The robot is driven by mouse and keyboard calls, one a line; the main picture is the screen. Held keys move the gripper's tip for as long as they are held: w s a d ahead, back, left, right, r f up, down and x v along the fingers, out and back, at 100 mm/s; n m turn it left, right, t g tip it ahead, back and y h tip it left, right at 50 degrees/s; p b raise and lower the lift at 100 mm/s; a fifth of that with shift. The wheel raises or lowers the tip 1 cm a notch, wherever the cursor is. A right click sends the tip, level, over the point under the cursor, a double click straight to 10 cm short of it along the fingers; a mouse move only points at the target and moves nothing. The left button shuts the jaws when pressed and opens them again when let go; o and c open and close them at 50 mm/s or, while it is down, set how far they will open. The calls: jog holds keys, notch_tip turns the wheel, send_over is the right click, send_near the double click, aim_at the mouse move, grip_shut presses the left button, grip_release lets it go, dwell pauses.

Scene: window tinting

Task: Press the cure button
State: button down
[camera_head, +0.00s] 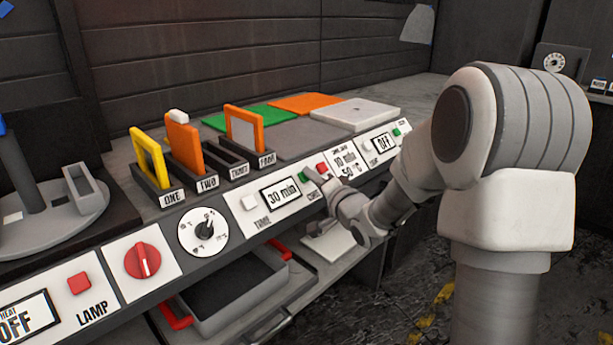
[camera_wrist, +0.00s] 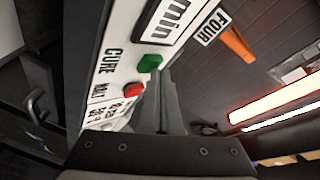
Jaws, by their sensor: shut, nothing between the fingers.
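The green cure button (camera_wrist: 150,62) sits on the white panel by the word CURE in the wrist view. In the head view the green button (camera_head: 311,174) is just beyond my arm's end. The red button (camera_wrist: 132,89), labelled HALT, is close beside it; it also shows in the head view (camera_head: 322,167). My gripper (camera_wrist: 164,76) is shut and empty, pointing at the panel. Its tips appear right beside the green button in the wrist view; I cannot tell whether they touch it. In the head view my gripper (camera_head: 322,182) partly covers the panel below the buttons.
The display (camera_head: 281,194) reads 30 min, left of the buttons. A dial (camera_head: 203,232), a red knob (camera_head: 147,260) and a lamp button (camera_head: 79,283) lie farther left. Numbered slots hold yellow and orange frames (camera_head: 246,130) behind the panel. A red-handled tray (camera_head: 235,290) is below.

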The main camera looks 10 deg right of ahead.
jog(key=shift+r, duration=0.1)
dwell(0.3)
jog(key=shift+s+d+r+p, duration=0.35)
jog(key=shift+s+r+p, duration=0.15)
jog(key=shift+p, duration=0.15)
jog(key=s+d+r+p, duration=0.2)
jog(key=s+r+p, duration=0.1)
jog(key=shift+r, duration=0.25)
dwell(0.7)
